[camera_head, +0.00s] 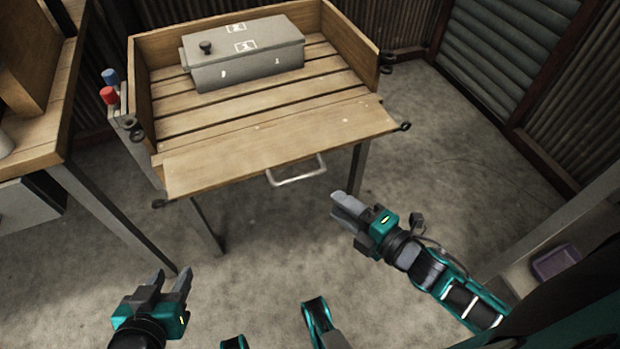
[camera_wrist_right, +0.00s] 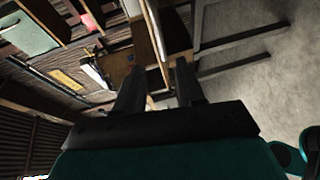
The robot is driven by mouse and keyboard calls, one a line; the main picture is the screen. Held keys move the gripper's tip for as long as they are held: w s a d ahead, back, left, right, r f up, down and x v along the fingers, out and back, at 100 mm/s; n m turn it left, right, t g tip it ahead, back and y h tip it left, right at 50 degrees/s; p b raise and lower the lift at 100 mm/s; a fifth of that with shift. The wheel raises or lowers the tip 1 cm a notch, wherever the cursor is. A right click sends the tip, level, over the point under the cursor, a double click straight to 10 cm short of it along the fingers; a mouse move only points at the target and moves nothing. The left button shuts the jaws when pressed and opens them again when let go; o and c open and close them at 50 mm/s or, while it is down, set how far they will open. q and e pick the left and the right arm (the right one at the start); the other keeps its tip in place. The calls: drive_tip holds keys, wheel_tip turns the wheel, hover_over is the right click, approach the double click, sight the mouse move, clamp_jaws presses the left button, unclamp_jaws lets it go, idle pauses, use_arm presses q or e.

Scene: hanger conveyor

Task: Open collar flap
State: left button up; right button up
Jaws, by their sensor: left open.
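The wooden collar around the table (camera_head: 205,38) has upright walls at the left, back and right. At its front a broad wooden flap (camera_head: 270,146) lies folded outward, roughly level with the slatted top. A metal handle (camera_head: 296,172) sits on the flap's front edge. My right gripper (camera_head: 340,207) is in front of and below the flap, right of the handle, apart from both. Its two fingers show with a gap between them in the right wrist view (camera_wrist_right: 160,80), with nothing held. My left gripper (camera_head: 170,281) is open and empty at the lower left, well away from the flap.
A grey box (camera_head: 246,60) with a black knob stands on the slatted top at the back. Blue (camera_head: 110,77) and red (camera_head: 109,95) buttons are at the table's left side. Another wooden bench (camera_head: 48,110) stands at the left. The floor before the table is clear.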

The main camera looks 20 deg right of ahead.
sight(299, 176)
drive_tip(key=b+x, duration=0.2)
drive_tip(key=x, duration=1)
drive_tip(key=shift+w+a+b, duration=0.15)
drive_tip(key=shift+w+b, duration=0.15)
drive_tip(key=shift+w, duration=0.15)
drive_tip(key=c, duration=0.5)
clamp_jaws()
drive_tip(key=shift+r, duration=0.1)
